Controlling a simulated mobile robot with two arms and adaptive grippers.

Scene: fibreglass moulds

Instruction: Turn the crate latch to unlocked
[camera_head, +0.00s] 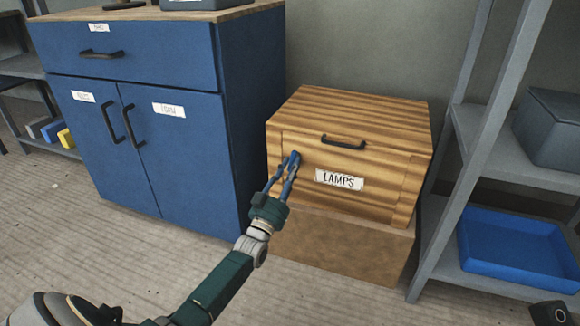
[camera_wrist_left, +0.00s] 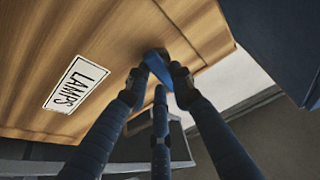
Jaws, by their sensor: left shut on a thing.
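The wooden crate (camera_head: 350,120) carries a label reading LAMPS (camera_head: 340,180) and a dark handle (camera_head: 343,142) on its front. It also shows in the left wrist view (camera_wrist_left: 110,30). The small blue latch (camera_head: 295,157) is at the left of the crate front. In the left wrist view the latch (camera_wrist_left: 158,62) lies between the fingertips. My left gripper (camera_head: 289,163) is shut on the latch, with its fingers reaching up to it from below. The fingers partly hide the latch, and I cannot tell its setting. My right gripper is not in view.
The crate sits on a brown block (camera_head: 340,245). A blue cabinet (camera_head: 180,150) stands close at the left. A grey shelf (camera_head: 455,190) with a blue tray (camera_head: 515,252) and a grey bin (camera_head: 550,130) stands at the right.

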